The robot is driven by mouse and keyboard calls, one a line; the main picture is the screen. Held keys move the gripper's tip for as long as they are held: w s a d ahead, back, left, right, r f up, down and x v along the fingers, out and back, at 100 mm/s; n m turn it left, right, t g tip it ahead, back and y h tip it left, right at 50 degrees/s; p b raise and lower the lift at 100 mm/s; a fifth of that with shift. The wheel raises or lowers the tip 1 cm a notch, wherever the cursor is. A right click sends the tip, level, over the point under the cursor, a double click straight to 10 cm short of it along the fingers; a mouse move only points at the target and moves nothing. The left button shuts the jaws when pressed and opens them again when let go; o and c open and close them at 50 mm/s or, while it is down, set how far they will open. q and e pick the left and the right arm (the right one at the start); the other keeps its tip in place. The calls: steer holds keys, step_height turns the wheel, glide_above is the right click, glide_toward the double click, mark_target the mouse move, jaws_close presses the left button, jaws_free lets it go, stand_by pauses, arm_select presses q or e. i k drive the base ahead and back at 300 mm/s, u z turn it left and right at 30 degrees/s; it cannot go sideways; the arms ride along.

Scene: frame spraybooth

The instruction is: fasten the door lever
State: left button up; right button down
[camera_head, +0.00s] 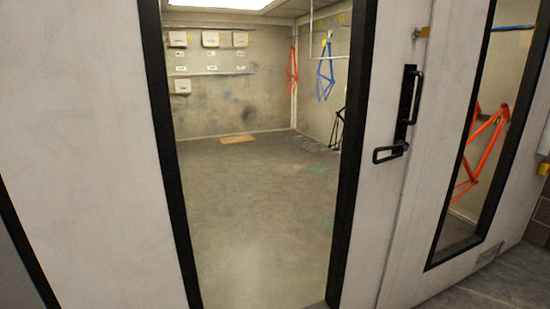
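The door lever (390,153) is a black loop handle at the right of the head view. It sticks out to the left from the lower end of a black upright plate and lies roughly level. A black upright pull handle (416,97) is on the same plate above it. The plate sits by the seam between a white panel and the white door (455,85), which has a narrow black-framed window. I cannot tell whether the door is fully shut. Neither of my grippers is in view, and nothing touches the lever.
A tall black-framed pane or opening (265,215) shows the booth's bare floor. Inside hang a blue bike frame (325,75) and red ones (292,70). A small brass-coloured fitting (421,32) is above the lever. Grey floor (490,280) shows at lower right.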

mark_target(401, 146)
steer(key=k, duration=1.3)
steer(key=z, duration=0.75)
steer(key=i, duration=1.4)
steer(key=u, duration=0.85)
steer(key=i, duration=0.45)
steer(key=u, duration=0.55)
